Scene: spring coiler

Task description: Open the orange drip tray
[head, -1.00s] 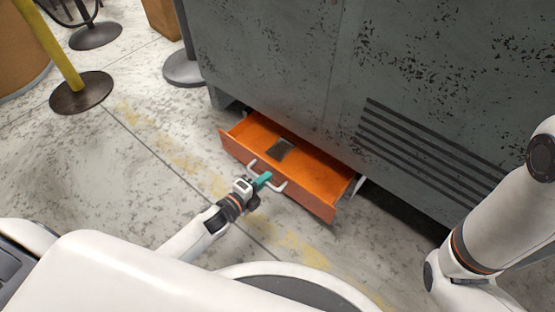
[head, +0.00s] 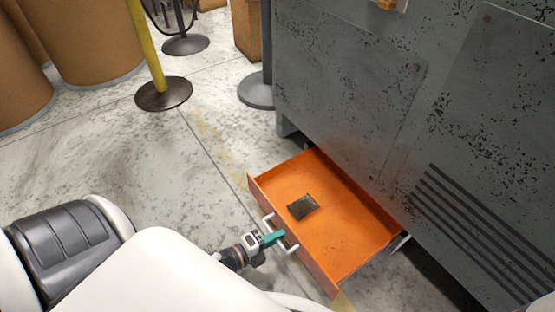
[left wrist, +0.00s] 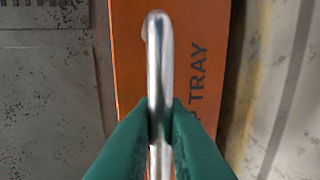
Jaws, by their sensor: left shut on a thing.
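The orange drip tray (head: 345,232) is pulled out from under the grey machine like a drawer, with its inside showing. A small dark flat piece (head: 302,206) lies on its floor. My left gripper (head: 277,238) is shut on the white bar handle (head: 292,249) on the tray's front. In the left wrist view the green fingers (left wrist: 160,125) close on both sides of the metal handle (left wrist: 159,60), in front of the orange front panel (left wrist: 130,65) with black lettering reading "TRAY". My right gripper is not in view.
The grey machine (head: 350,100) stands behind and right of the tray. A yellow post (head: 150,50) on a dark round base, another post base (head: 257,90) and brown drums (head: 90,40) stand at the back left. Floor left of the tray is clear.

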